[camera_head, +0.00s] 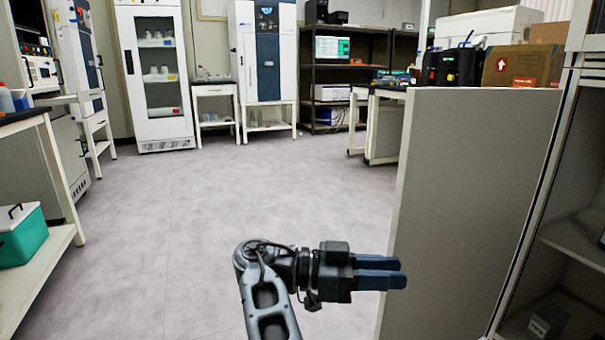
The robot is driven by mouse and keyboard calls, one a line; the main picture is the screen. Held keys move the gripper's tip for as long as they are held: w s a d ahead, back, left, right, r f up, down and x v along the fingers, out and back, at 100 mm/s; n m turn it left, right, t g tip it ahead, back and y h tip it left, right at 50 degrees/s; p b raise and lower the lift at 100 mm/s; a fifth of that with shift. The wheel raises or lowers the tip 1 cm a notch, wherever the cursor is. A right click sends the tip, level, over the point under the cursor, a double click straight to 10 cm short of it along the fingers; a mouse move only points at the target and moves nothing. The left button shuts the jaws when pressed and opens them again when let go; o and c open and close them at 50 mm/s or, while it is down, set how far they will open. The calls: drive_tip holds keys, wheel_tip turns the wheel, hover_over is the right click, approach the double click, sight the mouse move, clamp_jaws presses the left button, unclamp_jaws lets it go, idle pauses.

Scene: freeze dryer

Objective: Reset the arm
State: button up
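My arm reaches up from the bottom edge and bends to the right at its wrist. My gripper (403,272) points right, with two blue fingers lying close together. The view does not show clearly whether there is a gap between them. Nothing is seen held in the gripper. The fingertips show in front of the lower left part of a grey panel (470,190); I cannot tell whether they touch it.
Open shelving (575,235) stands at the right. A left bench (55,160) holds a green box (22,238). A glass-door cabinet (155,75) and a white-and-blue machine (265,50) stand at the back. The middle floor (190,220) is clear.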

drive_tip(key=s+d+f+n+t+y, duration=0.35)
drive_tip(key=d+f+n, duration=0.25)
drive_tip(key=d+f, duration=0.45)
drive_tip(key=s+d+f+n+t+y, duration=0.2)
drive_tip(key=s+d+f+n+t, duration=0.4)
drive_tip(key=f, duration=0.8)
drive_tip(key=s+f+n+t+y, duration=0.1)
drive_tip(key=s+f+n+y, duration=0.25)
drive_tip(key=s, duration=0.55)
drive_tip(key=s+f+n+t+y, duration=0.15)
drive_tip(key=s+n+y, duration=0.3)
drive_tip(key=s, duration=0.45)
drive_tip(key=s+a+r+m+t+y, duration=0.15)
drive_tip(key=s+a+r, duration=0.25)
drive_tip(key=s+r, duration=0.5)
drive_tip(key=s+a+r+t+y, duration=0.35)
drive_tip(key=s+r, duration=0.45)
drive_tip(key=r, duration=0.4)
wheel_tip(320, 180, up, 35)
drive_tip(key=g+p, duration=0.1)
drive_tip(key=p, duration=3.4)
drive_tip(key=shift+w+a, duration=0.25)
drive_tip(key=shift+f+h, duration=0.1)
drive_tip(key=shift+h, duration=0.15)
